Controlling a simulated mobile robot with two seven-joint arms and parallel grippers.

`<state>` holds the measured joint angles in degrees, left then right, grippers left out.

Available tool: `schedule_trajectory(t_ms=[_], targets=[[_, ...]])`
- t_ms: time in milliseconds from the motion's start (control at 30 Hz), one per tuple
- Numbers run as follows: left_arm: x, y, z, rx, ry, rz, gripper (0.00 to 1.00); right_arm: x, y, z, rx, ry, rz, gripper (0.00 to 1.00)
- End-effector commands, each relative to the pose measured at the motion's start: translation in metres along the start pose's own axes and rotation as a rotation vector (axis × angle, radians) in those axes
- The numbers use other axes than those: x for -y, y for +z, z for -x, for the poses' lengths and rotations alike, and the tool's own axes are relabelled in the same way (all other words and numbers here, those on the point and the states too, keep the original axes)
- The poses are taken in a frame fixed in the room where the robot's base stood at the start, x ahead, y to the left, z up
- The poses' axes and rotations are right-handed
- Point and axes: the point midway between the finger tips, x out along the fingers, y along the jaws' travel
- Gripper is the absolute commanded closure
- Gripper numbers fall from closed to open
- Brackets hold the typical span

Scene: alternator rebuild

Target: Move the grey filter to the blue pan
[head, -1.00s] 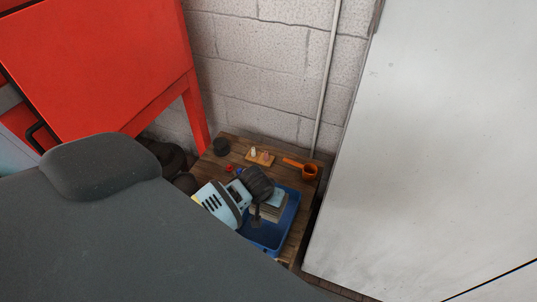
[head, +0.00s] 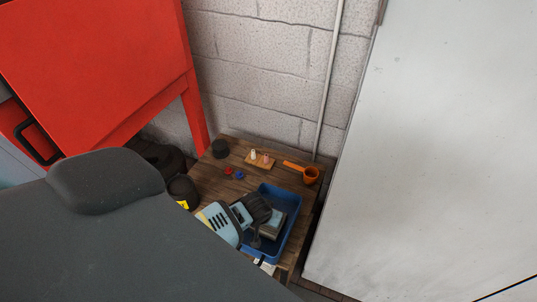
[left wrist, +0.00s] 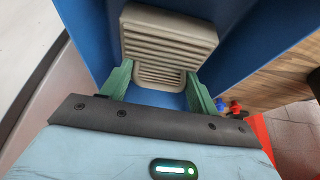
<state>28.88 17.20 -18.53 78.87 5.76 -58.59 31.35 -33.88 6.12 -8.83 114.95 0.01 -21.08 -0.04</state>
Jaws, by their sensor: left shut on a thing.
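The grey filter (left wrist: 165,48) is a block with a ribbed face, seen between the two green fingers of my left gripper (left wrist: 160,92) in the left wrist view. My left gripper (head: 262,232) is shut on it. In the head view the filter (head: 273,228) is partly hidden by the gripper and lies over or inside the blue pan (head: 283,196). The pan's blue surface (left wrist: 245,38) surrounds it in the wrist view. I cannot tell whether the filter touches the pan's floor. My right gripper is not in view.
The pan stands on a wooden table (head: 212,178). A white panel (head: 420,150) stands at right.

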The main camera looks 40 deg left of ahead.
Motion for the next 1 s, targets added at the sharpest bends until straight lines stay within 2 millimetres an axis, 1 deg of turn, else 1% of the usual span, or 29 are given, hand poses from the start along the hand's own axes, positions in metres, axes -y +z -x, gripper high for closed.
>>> schedule_trajectory(t_ms=[33, 267, 400, 433, 567, 867, 1000], targets=[[0.0, 0.001, -0.004, -0.001, 0.0, 0.0, 0.65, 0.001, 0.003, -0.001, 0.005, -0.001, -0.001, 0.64], [0.0, 0.0, -0.003, -0.003, 0.001, 0.0, 0.65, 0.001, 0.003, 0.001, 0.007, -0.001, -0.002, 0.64], [0.0, 0.002, -0.006, -0.001, 0.0, 0.0, 0.65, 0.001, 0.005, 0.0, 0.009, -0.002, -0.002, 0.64], [0.0, 0.002, -0.005, -0.001, 0.0, 0.0, 0.36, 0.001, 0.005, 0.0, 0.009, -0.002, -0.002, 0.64], [0.0, 0.002, -0.005, -0.002, 0.0, 0.0, 0.19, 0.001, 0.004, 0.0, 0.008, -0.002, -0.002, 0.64], [0.0, 0.001, -0.004, -0.002, 0.0, 0.0, 0.18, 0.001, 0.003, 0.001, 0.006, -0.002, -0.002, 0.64], [0.0, -0.001, 0.006, -0.004, 0.002, 0.0, 0.18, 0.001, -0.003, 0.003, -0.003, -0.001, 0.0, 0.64]])
